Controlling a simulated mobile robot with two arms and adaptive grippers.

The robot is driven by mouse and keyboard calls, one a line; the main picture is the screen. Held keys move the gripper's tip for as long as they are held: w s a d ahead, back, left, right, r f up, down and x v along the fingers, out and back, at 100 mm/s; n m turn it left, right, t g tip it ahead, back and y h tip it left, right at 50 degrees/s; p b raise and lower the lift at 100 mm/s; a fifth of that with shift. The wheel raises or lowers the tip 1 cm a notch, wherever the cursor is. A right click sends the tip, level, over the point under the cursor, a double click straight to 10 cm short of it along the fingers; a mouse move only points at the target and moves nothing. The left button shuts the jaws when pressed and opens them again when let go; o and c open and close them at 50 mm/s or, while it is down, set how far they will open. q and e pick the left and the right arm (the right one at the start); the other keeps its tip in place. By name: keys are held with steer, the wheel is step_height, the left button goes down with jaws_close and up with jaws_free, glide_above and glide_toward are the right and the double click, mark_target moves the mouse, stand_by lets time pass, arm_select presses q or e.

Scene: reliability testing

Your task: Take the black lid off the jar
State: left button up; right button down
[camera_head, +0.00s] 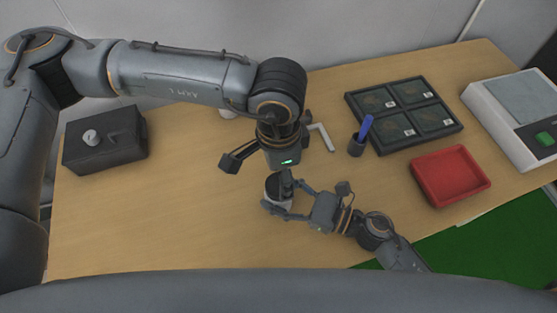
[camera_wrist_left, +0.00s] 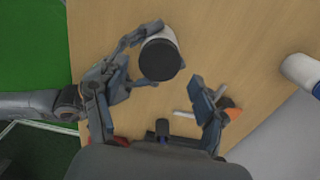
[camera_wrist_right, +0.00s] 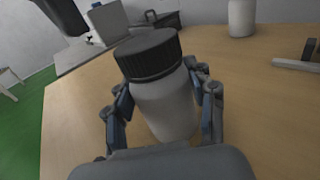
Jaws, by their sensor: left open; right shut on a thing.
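The jar has a white body (camera_wrist_right: 165,108) and a ribbed black lid (camera_wrist_right: 148,55), which sits on its top in the right wrist view. My right gripper (camera_wrist_right: 162,98) is shut around the jar's body, below the lid. In the head view, the jar's black lid (camera_head: 273,184) is partly hidden by the grippers. My left gripper (camera_head: 262,166) points down above the jar, open and empty. In the left wrist view, the lid (camera_wrist_left: 159,60) lies beyond the open fingers of my left gripper (camera_wrist_left: 150,100), apart from them.
A white bottle (camera_wrist_right: 241,18) stands farther back. A pale L-shaped tool (camera_head: 322,137), a dark cup with a blue pen (camera_head: 356,146), a black tray (camera_head: 404,112) and a red tray (camera_head: 450,174) lie to the right. A black box (camera_head: 105,140) is at left. The front-left table is clear.

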mark_target(278, 184)
arm_select(q)
steer(key=shift+f, duration=1.75)
